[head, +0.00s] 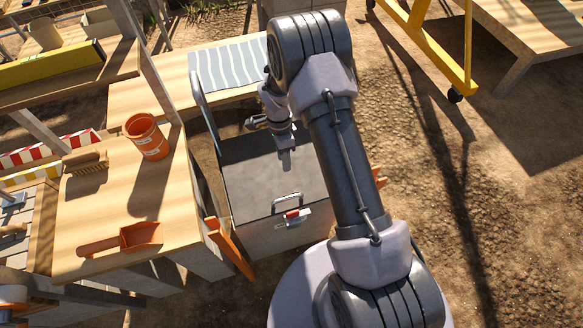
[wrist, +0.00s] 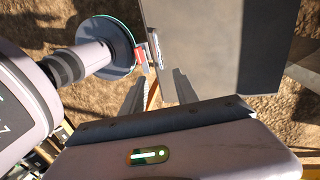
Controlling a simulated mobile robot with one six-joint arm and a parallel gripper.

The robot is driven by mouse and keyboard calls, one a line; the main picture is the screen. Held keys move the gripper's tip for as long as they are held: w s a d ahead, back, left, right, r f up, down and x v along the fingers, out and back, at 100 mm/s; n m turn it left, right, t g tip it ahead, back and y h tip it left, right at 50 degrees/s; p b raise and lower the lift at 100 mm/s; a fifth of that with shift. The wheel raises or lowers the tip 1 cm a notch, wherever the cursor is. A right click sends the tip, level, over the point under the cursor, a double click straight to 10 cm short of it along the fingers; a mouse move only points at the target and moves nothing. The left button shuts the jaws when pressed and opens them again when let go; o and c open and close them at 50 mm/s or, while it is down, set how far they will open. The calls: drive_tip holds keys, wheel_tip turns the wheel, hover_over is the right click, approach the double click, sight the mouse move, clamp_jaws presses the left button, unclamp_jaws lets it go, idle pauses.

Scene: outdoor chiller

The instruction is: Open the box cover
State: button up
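The grey metal box (head: 262,180) stands between the wooden tables, its flat cover shut. A metal handle (head: 287,200) and a red latch (head: 292,214) are at its front edge. In the wrist view the box cover (wrist: 200,35) fills the upper middle, with the handle (wrist: 156,48) and red latch (wrist: 140,58) along its left edge. My gripper (wrist: 160,84) is open and empty, its two fingers apart, pointing toward that handle edge. In the head view it hangs above the back part of the cover, behind the handle, partly hidden by my arm.
A wooden table (head: 95,215) on the left holds an orange cup (head: 147,137), a brush (head: 86,162) and an orange scoop (head: 125,239). A curved metal bar (head: 205,112) rises at the box's left side. A yellow frame (head: 432,45) stands at upper right; bare ground lies right.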

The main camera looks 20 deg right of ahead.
sight(288, 197)
drive_tip(key=s+f+b, duration=0.1)
drive_tip(key=f, duration=0.5)
drive_tip(key=s+f+b, duration=0.1)
drive_tip(key=f+b, duration=0.1)
drive_tip(key=f, duration=0.4)
drive_tip(key=s+f+b, duration=0.1)
drive_tip(key=f+b, duration=0.1)
drive_tip(key=f, duration=0.4)
drive_tip(key=shift+s+f, duration=0.1)
drive_tip(key=shift+s, duration=0.25)
clamp_jaws()
